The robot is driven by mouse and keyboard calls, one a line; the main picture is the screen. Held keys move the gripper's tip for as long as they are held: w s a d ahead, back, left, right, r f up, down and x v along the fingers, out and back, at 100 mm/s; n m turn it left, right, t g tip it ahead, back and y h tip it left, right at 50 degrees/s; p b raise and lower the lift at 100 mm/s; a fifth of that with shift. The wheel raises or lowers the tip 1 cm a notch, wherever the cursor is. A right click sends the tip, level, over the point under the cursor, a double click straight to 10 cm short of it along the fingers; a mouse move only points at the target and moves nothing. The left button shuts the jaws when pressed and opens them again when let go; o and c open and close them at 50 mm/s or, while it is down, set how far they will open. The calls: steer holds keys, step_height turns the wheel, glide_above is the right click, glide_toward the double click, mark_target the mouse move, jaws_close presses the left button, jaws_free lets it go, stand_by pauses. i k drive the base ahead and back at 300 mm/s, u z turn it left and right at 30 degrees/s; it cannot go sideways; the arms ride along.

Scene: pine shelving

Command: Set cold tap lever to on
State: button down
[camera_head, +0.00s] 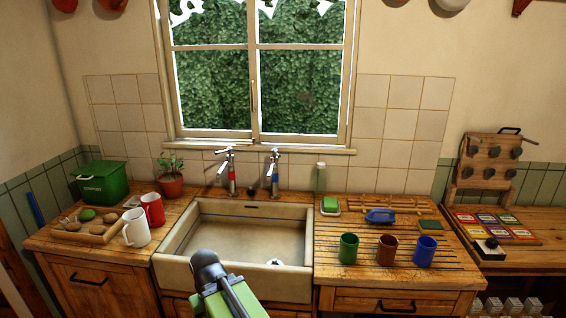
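Two metal taps stand behind the white sink (290,270). The right one, the cold tap (275,178), has a blue band on its upright body. The cold tap lever (273,154) is at its top; its exact angle is too small to read. The left tap (231,175) has a red band. My green arm rises from the bottom of the picture, and its dark end, where my gripper (206,266) appears to be, is in front of the sink's front left edge, well short of the taps. The fingers cannot be made out.
A white mug (135,228), a red mug (152,211) and a potted plant (171,182) stand left of the sink. Green (348,248), brown (386,248) and blue (424,251) cups stand on the right counter. A clear bottle (321,177) stands right of the cold tap. The space above the basin is clear.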

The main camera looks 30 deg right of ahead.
mark_target(274, 151)
steer(key=u, duration=0.1)
steer(key=i, duration=0.65)
steer(key=u, duration=0.5)
steer(key=i, duration=0.6)
steer(key=u, duration=0.4)
